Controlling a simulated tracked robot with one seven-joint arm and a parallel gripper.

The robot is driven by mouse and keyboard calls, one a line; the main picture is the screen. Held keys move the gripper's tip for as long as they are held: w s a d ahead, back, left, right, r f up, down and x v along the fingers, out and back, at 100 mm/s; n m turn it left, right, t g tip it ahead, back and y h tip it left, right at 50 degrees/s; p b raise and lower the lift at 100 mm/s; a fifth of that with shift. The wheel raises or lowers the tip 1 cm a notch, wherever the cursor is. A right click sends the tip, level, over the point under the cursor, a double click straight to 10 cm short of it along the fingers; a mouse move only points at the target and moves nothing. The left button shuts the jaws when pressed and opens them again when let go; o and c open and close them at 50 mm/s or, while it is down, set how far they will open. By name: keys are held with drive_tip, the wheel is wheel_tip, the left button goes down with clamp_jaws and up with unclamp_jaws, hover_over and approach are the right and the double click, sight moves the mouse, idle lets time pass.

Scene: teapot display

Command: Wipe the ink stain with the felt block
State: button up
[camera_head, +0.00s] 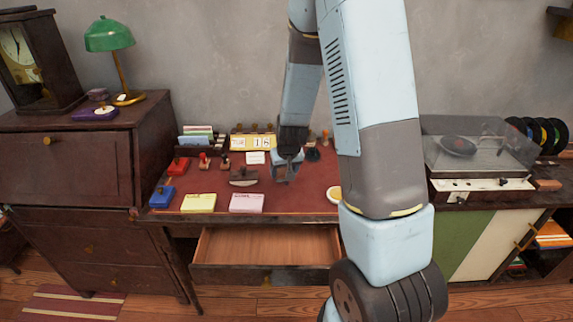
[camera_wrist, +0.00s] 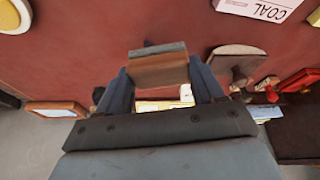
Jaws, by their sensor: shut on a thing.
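My gripper (camera_head: 287,168) is low over the red desk top (camera_head: 316,180), right of the rocker blotter (camera_head: 243,176). In the wrist view my gripper (camera_wrist: 160,76) is shut on the felt block (camera_wrist: 160,69), a brown wooden block with a grey layer along one edge. The block is between the two fingers, close to the desk top; I cannot tell whether it touches. A small dark patch (camera_wrist: 149,43) shows just past the block and may be part of the ink stain. The rest is hidden or too small to make out.
Yellow (camera_head: 198,203) and pink (camera_head: 246,203) notepads lie near the front edge. A round yellow-rimmed dish (camera_head: 334,194) is at right. Stamps (camera_head: 204,160), a letter rack and a calendar (camera_head: 253,142) stand behind. An open drawer (camera_head: 265,245) juts out below.

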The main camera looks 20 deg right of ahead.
drive_tip(key=shift+r, duration=1.3)
drive_tip(key=shift+s, duration=0.1)
